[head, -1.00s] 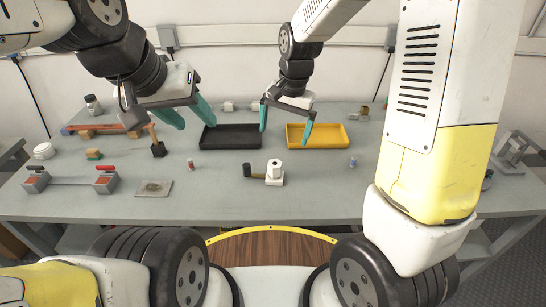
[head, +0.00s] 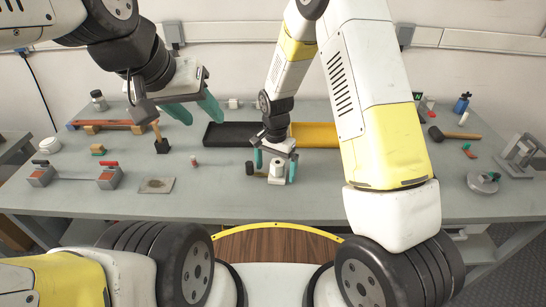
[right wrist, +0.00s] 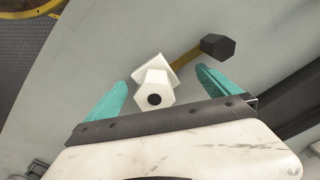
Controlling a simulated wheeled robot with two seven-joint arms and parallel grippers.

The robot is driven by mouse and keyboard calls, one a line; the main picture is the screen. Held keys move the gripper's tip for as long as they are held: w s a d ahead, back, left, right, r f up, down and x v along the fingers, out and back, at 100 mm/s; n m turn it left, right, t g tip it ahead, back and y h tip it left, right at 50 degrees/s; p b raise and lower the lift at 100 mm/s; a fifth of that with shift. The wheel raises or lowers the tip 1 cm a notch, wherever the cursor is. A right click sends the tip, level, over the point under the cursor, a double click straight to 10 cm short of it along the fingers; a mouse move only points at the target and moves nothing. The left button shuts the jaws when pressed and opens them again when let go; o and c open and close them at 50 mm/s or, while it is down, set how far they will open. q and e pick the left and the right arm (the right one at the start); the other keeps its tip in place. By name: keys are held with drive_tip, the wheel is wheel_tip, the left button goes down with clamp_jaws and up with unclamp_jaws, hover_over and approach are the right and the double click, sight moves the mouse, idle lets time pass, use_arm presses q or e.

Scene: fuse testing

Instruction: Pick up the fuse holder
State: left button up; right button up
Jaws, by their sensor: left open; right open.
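The fuse holder, a white hexagonal post (head: 276,178) on a white base, stands upright on the table. In the right wrist view the white post (right wrist: 152,85) has a dark hole in its end, and a brass-coloured strip links it to a black hexagonal knob (right wrist: 215,45). My right gripper (head: 275,168) is open, low over the post, with one finger on each side. In the right wrist view there is a gap between the post and each finger (right wrist: 161,80). My left gripper (head: 200,112) is open and empty above the table's left part.
A black tray (head: 222,134) and a yellow tray (head: 318,134) lie behind, partly hidden by my right arm. A clamp fixture with red levers (head: 106,178) and a flat grey plate (head: 155,185) lie left. A small red-and-white cylinder (head: 194,160) stands nearby.

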drive_tip(key=shift+f, duration=0.3)
clamp_jaws()
idle(0.3)
drive_tip(key=shift+r, duration=0.1)
